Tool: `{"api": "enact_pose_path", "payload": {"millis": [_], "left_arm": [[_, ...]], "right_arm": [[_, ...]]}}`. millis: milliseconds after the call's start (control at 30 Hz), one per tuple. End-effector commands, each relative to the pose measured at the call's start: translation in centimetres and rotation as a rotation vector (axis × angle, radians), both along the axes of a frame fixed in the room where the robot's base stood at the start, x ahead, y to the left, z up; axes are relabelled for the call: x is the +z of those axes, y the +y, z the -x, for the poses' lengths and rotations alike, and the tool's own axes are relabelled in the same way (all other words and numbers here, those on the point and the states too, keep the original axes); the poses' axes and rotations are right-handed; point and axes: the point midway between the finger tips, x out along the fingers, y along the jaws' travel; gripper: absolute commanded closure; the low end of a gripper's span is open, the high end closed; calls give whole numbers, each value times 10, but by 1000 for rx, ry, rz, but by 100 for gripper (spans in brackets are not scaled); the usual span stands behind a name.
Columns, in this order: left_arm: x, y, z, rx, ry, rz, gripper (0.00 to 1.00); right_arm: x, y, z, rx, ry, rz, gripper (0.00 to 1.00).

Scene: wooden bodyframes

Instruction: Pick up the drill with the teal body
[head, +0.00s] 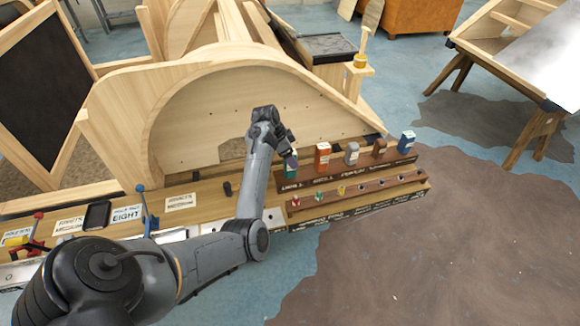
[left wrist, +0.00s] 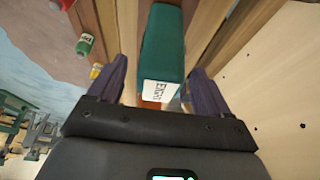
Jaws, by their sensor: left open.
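The teal-bodied drill (left wrist: 162,45) shows in the left wrist view as a long teal block with a white label at its near end. In the head view it (head: 290,171) stands at the left end of the upper rack row, partly hidden by my gripper. My left gripper (head: 289,157) is just above it there. In the left wrist view my left gripper (left wrist: 160,75) is open, with one dark finger on each side of the teal body. I cannot tell whether the fingers touch it. My right gripper is not in view.
Similar blocks stand to the right in the wooden rack: orange (head: 322,158), grey (head: 352,154), brown (head: 379,148) and blue (head: 407,143). Small coloured pieces sit in the lower rack row (head: 364,201). A large curved wooden panel (head: 225,115) stands close behind.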

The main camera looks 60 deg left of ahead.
Motion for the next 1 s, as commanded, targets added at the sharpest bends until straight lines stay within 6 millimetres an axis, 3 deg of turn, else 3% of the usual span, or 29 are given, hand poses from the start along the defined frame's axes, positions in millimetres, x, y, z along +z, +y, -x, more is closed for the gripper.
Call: {"api": "enact_pose_path", "payload": {"millis": [200, 500, 933, 1000], "left_arm": [[-21, -3, -7, -1, 1, 0, 21], [-22, -3, -8, -1, 0, 0, 23], [-22, -3, -8, 0, 0, 0, 89], [-21, -2, -8, 0, -2, -2, 89]], "right_arm": [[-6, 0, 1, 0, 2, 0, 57], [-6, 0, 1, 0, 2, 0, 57], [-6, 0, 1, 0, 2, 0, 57], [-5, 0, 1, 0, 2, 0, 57]]}}
